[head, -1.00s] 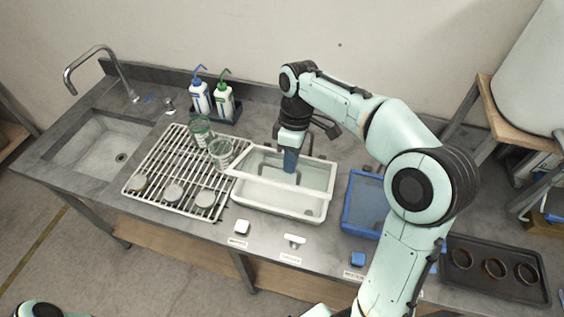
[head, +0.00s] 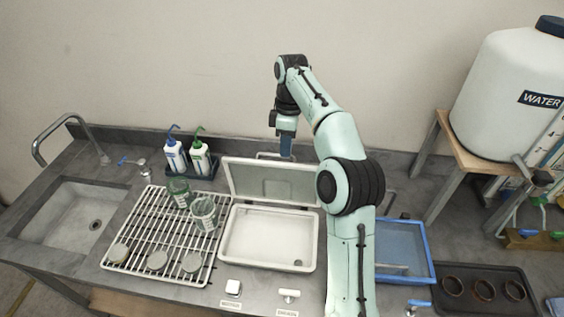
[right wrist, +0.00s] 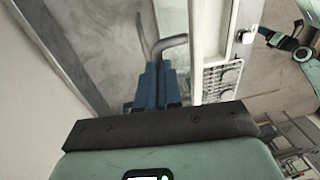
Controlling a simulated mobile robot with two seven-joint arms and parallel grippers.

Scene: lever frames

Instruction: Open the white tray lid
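The white tray (head: 230,262) stands on the grey counter, and its inside shows from above. Its lid (head: 272,183) stands raised, nearly upright, along the tray's back edge. My right gripper (head: 286,148) is at the lid's top edge. In the right wrist view its blue fingers (right wrist: 157,88) are close together around the grey bent handle (right wrist: 170,42), and it looks shut on it. The exact contact is partly hidden by the fingers. My left gripper (right wrist: 274,39) seems to show small at the right of the wrist view; its opening is unclear.
A wire rack (head: 140,232) with glass beakers and round lidded dishes is left of the tray. Two wash bottles (head: 200,157) stand behind it. A blue tray (head: 405,248) lies to the right, partly behind my right arm. The wall rises behind the counter.

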